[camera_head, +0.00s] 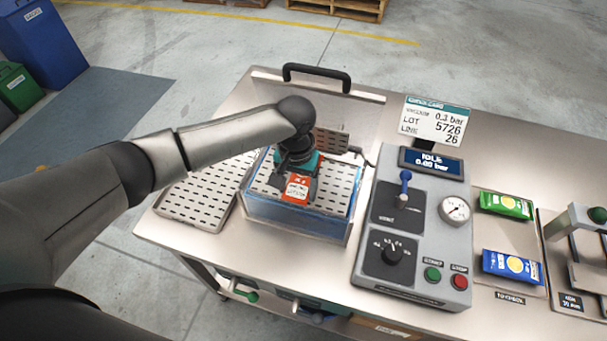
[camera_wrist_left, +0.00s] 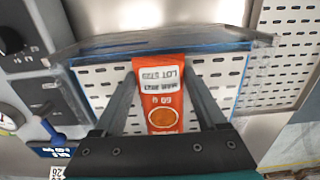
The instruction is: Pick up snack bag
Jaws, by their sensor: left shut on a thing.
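An orange-red snack bag (camera_head: 297,188) with a white label is at my left gripper (camera_head: 297,172), over the perforated plate inside a clear, blue-edged box. In the left wrist view the bag (camera_wrist_left: 160,95) stands between the two fingers of the left gripper (camera_wrist_left: 165,90), which is shut on it. Whether the bag touches the plate cannot be told. Two other bags, one green (camera_head: 505,205) and one blue and yellow (camera_head: 512,266), lie on a tray at the right. My right gripper is not in view.
The clear box (camera_head: 290,222) has walls around the plate and a raised lid with a black handle (camera_head: 316,72) behind. A perforated tray (camera_head: 195,208) lies left of it. A grey control panel (camera_head: 415,225) with a lever stands close on the right.

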